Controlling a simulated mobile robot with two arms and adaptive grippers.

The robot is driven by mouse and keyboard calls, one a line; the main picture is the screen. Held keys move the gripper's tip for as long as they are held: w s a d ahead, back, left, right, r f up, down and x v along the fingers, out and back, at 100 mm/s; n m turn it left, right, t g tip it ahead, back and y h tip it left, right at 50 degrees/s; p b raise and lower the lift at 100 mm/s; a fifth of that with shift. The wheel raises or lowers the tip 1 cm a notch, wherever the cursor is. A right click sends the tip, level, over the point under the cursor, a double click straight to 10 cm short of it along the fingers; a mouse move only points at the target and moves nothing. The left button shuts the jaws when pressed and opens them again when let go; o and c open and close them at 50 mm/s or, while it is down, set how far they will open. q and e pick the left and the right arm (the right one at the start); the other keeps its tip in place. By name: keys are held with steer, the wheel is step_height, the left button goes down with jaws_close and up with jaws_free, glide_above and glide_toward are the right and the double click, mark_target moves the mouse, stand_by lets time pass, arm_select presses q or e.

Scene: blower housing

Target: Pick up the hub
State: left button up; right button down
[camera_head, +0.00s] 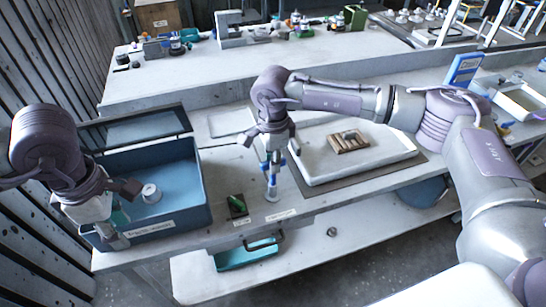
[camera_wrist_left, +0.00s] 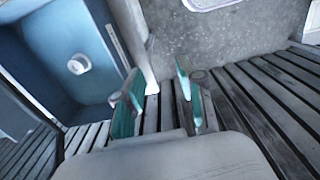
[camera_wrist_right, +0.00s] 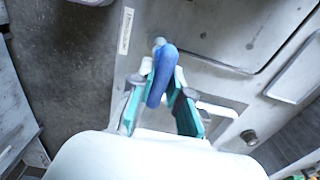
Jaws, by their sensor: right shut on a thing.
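A small whitish round part, which looks like the hub (camera_head: 151,193), lies on the floor of the blue bin (camera_head: 196,190). It also shows in the left wrist view (camera_wrist_left: 79,64). My left gripper (camera_head: 122,228) is at the front left of the bin. In the left wrist view its fingers (camera_wrist_left: 158,95) are apart with nothing between them, to the right of the bin. My right gripper (camera_head: 270,168) is over the bench, right of the bin. It is shut on a blue thing (camera_wrist_right: 161,75) with a pale tip; its lower part is hard to make out.
A white tray (camera_head: 310,173) with a brown block (camera_head: 348,141) is right of my right gripper. A small green item (camera_head: 237,205) lies on the bench between bin and right gripper. A teal tray (camera_head: 235,257) is on the lower shelf. The bin's lid stands raised behind it.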

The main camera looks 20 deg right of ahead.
steer(key=shift+f, duration=0.95)
arm_select(q)
steer(key=o, duration=0.6)
arm_select(e)
steer(key=shift+r, duration=0.1)
arm_select(q)
steer(key=n+t+h, duration=0.1)
steer(key=n, duration=0.8)
glide_above(148, 190)
steer(key=s+a, duration=0.1)
steer(key=f, duration=1)
steer(key=shift+s+a+f, duration=0.1)
steer(key=shift+a+f, duration=0.1)
steer(key=shift+f, duration=0.15)
steer(key=shift+w+d+f, duration=0.2)
steer(key=shift+d+f, duration=0.05)
steer(key=shift+f, duration=0.8)
steer(key=shift+w+d+f, duration=0.2)
steer(key=shift+f, duration=0.8)
steer(key=shift+w+d+f, duration=0.2)
steer(key=shift+d+f, duration=0.05)
steer(key=shift+f, duration=0.8)
